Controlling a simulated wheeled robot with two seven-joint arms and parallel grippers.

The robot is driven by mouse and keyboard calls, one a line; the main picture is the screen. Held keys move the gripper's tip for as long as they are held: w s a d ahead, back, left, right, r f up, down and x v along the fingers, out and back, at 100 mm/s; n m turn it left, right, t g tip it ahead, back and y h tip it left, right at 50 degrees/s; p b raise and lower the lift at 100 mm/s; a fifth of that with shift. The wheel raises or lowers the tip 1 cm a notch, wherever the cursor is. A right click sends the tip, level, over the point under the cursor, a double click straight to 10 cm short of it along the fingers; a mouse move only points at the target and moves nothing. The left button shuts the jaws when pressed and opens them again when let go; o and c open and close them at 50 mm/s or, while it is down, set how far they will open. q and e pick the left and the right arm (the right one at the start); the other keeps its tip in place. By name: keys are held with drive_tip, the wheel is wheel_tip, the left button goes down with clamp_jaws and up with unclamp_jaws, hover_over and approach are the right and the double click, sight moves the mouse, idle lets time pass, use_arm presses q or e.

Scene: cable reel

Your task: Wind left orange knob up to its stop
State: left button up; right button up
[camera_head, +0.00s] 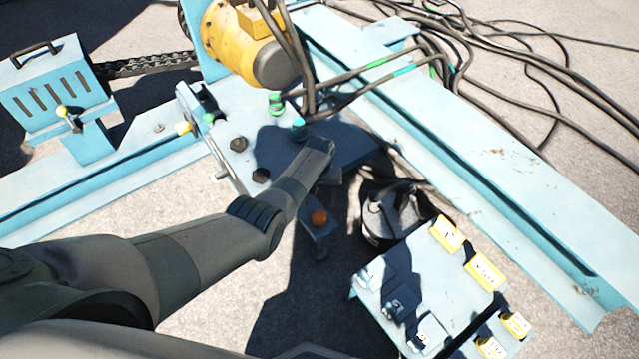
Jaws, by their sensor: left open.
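One orange knob (319,217) shows in the head view, on a small blue bracket below the dark plate near the middle. I see no second orange knob. My left arm comes in from the left and reaches over the blue frame. My left gripper (328,174) is at its end, just above the knob in the picture and apart from it. It is open with nothing seen in it; its fingers are small, dark and partly hidden by the wrist. My right gripper is not in view.
A blue control panel (440,268) with yellow labels stands at lower right. A yellow motor (235,40) and cables (500,60) are at the top. A long blue beam (470,165) runs down the right side. A blue slotted box (55,90) is at upper left.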

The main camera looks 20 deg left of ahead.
use_arm(q)
wheel_tip(320, 180, up, 7)
drive_tip(key=p, duration=0.2)
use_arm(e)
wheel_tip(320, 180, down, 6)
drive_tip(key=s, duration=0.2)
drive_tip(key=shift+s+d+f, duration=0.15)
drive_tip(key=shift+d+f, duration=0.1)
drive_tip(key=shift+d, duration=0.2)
use_arm(q)
drive_tip(key=shift+r, duration=0.1)
